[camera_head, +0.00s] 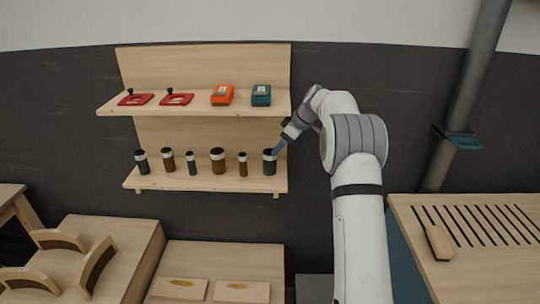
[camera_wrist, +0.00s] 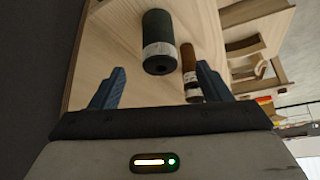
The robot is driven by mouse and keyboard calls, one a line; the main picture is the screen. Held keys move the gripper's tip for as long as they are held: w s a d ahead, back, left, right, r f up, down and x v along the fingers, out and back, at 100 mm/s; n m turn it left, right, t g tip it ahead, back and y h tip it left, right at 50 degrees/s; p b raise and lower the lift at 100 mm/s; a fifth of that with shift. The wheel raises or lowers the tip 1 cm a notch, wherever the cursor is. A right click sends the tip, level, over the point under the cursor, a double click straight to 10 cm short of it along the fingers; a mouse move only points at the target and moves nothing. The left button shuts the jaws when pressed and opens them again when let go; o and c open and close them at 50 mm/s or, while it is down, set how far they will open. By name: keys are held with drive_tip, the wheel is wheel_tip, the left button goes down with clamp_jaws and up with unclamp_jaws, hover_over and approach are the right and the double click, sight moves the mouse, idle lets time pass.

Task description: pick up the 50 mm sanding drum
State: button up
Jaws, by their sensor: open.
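Several sanding drums stand upright in a row on the lower shelf, some dark green and some brown, each with a pale band near the top. Their size marks are too small to read, so I cannot tell which is 50 mm from a label. The rightmost dark green drum (camera_head: 269,165) is among the wider ones. My gripper (camera_head: 280,147) is open at its upper right. In the wrist view a dark green drum (camera_wrist: 159,36) lies ahead between the open fingers of my gripper (camera_wrist: 160,72), with nothing held. A thinner brown drum (camera_wrist: 187,58) is partly hidden by the right finger.
The upper shelf (camera_head: 195,108) overhangs the drums and carries red, orange and teal tools. The neighbouring brown drum (camera_head: 243,165) stands left of the rightmost one. A slotted bench (camera_head: 480,270) is at right, and wooden forms (camera_head: 95,265) are at lower left.

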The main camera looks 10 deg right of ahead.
sight(272, 157)
drive_tip(key=p+x, duration=0.3)
drive_tip(key=x, duration=0.5)
drive_tip(key=shift+d+f, duration=0.1)
drive_tip(key=shift+d, duration=0.05)
drive_tip(key=shift+c, duration=0.3)
drive_tip(key=c, duration=1.1)
